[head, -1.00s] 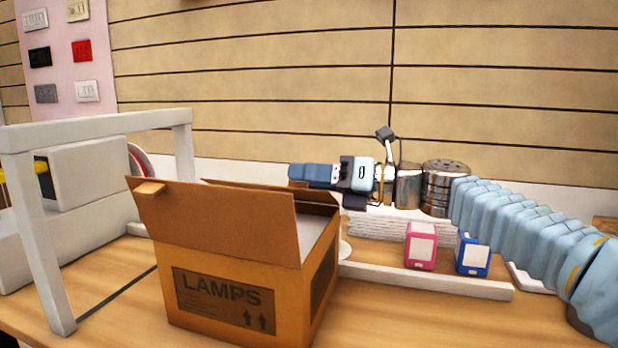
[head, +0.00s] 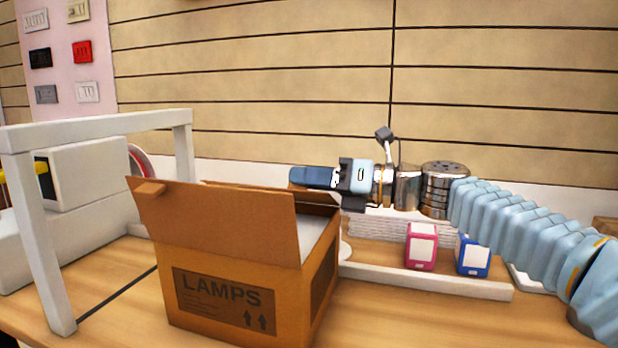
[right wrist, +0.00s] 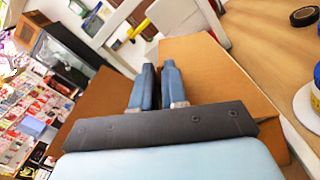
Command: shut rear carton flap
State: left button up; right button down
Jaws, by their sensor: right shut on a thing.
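The brown carton (head: 213,262), marked LAMPS, stands on the table with its front flap (head: 215,215) raised and tilted toward me. This flap hides much of the opening and most of the rear flap. My right gripper (head: 295,177) is over the carton's rear right side, its fingers level and pointing left. In the right wrist view, the fingers (right wrist: 157,68) lie close together between brown cardboard panels, one of them a light panel (right wrist: 215,70). They are shut on a thin edge that seems to be the rear flap; the grip itself is hard to see. My left gripper is not in view.
A white frame (head: 95,125) stands left of the carton. A pink box (head: 421,246) and a blue box (head: 472,255) stand to the right, behind a low white rail (head: 430,281). The slatted wall (head: 260,80) is behind. Front right table is clear.

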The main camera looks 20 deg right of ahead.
jog(key=shift+s+a+f+n+b, duration=0.2)
jog(key=shift+s+f+n+b, duration=0.2)
jog(key=shift+f+n, duration=0.25)
jog(key=shift+s+a+f+n+b, duration=0.15)
jog(key=shift+s+f+n+b, duration=0.1)
jog(key=shift+f+n+b, duration=0.4)
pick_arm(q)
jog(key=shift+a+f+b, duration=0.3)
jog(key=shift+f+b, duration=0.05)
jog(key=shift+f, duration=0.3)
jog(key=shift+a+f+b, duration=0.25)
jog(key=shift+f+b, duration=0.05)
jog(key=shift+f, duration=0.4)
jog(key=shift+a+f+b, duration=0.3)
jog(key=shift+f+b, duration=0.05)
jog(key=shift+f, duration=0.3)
pick_arm(e)
jog(key=shift+s+a+f+n, duration=0.25)
jog(key=shift+f+n, duration=0.3)
jog(key=shift+n, duration=0.3)
jog(key=shift+s+a+f+n, duration=0.1)
jog(key=shift+s+f+n, duration=0.1)
jog(key=shift+f+n, duration=0.5)
jog(key=shift+r+n, duration=0.1)
jog(key=shift+n, duration=0.15)
jog(key=c, duration=1.2)
grip_release()
jog(key=shift+c, duration=0.2)
